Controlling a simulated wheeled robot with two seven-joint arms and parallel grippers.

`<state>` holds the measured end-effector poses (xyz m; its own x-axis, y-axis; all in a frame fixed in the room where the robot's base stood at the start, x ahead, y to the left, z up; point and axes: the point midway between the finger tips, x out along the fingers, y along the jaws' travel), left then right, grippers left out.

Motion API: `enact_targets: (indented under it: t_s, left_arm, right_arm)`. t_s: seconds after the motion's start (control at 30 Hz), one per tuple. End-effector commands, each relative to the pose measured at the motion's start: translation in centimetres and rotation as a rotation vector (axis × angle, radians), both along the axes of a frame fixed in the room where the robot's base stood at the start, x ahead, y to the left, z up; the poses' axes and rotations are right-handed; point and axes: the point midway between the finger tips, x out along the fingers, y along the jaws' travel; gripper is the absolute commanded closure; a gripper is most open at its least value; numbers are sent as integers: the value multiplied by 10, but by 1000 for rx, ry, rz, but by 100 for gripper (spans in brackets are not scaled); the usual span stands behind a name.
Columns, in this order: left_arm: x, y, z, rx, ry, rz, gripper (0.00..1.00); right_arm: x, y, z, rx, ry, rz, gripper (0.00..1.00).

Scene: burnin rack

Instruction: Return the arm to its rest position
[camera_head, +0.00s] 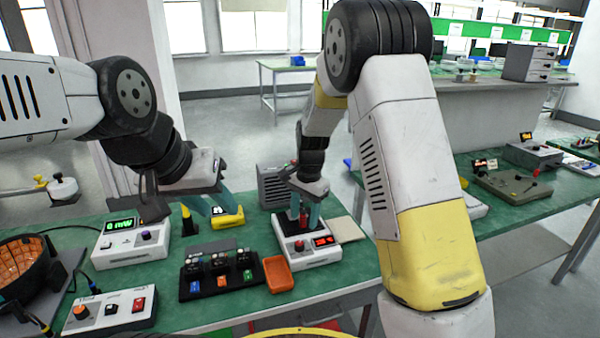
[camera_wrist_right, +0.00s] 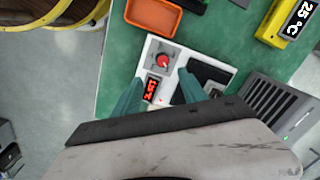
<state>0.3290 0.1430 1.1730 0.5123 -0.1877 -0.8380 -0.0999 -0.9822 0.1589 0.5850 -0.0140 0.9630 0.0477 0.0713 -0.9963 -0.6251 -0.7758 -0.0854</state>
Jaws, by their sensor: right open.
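My right gripper (camera_head: 303,212) is over a white instrument (camera_head: 322,256) with a red display and a red knob, in the middle of the green bench. In the right wrist view its two teal fingers (camera_wrist_right: 160,95) stand apart with nothing between them, above the same instrument (camera_wrist_right: 152,54). My left gripper (camera_head: 210,206) hangs near a yellow handheld meter (camera_head: 230,220), with its teal fingers apart; whether it touches the meter is unclear. The meter's 25 °C display shows in the right wrist view (camera_wrist_right: 286,20).
A black rack (camera_head: 215,276) with several small modules and an orange tray (camera_head: 278,273) lie left of the white instrument. A power meter (camera_head: 130,243) and a switch box (camera_head: 112,309) stand further left. A grey vented box (camera_head: 273,188) is behind. A second green bench (camera_head: 520,205) is at right.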

Motion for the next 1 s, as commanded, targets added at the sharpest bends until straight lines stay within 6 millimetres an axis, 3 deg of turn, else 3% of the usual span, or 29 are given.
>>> enact_targets:
  t_s: [0.2, 0.5, 0.63, 0.8, 1.0]
  left_arm:
    - [0, 0, 0, 0, 0, 0, 64]
    - [0, 0, 0, 0, 0, 0, 64]
    - [0, 0, 0, 0, 0, 0, 64]
    - [0, 0, 0, 0, 0, 0, 64]
    - [0, 0, 0, 0, 0, 0, 64]
  right_arm:
    - [-39, -36, 85, 99, -100, 129, 50]
    - [-123, -83, 172, 126, -299, 360, 50]
    - [-165, -100, 194, 92, -392, 464, 50]
    - [-216, -117, 208, 10, -495, 585, 50]
    - [-249, -126, 210, -74, -557, 670, 50]
